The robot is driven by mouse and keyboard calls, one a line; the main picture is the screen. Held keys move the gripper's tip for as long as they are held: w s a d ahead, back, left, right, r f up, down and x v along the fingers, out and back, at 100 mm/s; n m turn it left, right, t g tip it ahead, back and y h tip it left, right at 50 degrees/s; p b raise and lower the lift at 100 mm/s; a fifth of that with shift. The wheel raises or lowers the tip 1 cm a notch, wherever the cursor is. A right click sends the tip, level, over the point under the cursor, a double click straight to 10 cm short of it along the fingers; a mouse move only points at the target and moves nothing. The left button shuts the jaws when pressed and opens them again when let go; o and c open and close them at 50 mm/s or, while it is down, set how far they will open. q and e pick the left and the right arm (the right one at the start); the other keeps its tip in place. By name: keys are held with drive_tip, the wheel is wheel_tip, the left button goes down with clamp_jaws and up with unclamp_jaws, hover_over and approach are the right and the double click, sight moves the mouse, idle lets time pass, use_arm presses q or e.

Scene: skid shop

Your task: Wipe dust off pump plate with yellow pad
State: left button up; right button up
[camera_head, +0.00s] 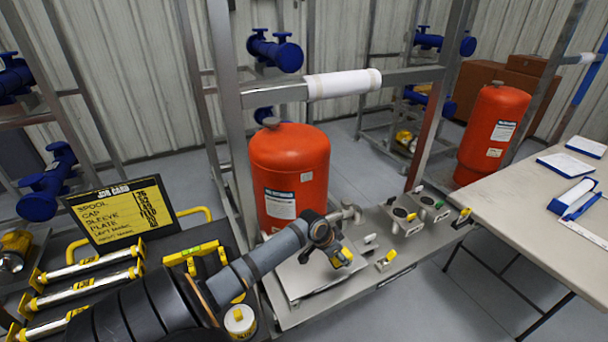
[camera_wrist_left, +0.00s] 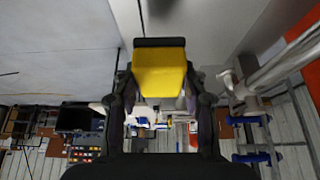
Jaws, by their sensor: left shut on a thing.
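The pump plate (camera_head: 312,278) is a flat grey metal plate on the skid, in front of the left orange tank. My left arm reaches in from the lower left, and my left gripper (camera_head: 340,257) is over the plate's right part. In the left wrist view the left gripper (camera_wrist_left: 160,85) is shut on the yellow pad (camera_wrist_left: 160,70), which sits between its two fingers. I cannot tell whether the pad touches the plate, and I cannot make out dust. My right gripper is not in view.
The orange tank (camera_head: 290,160) stands close behind the plate, and a steel post (camera_head: 229,110) rises beside it. Valve fittings (camera_head: 405,220) stand right of the plate. A job card board (camera_head: 122,213) and yellow-ended bars (camera_head: 85,288) are at left. A beige table (camera_head: 530,205) is at right.

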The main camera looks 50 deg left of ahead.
use_arm(q)
wheel_tip(320, 180, up, 2)
drive_tip(key=shift+r+p, duration=0.1)
drive_tip(key=shift+p, duration=0.55)
drive_tip(key=shift+r, duration=0.15)
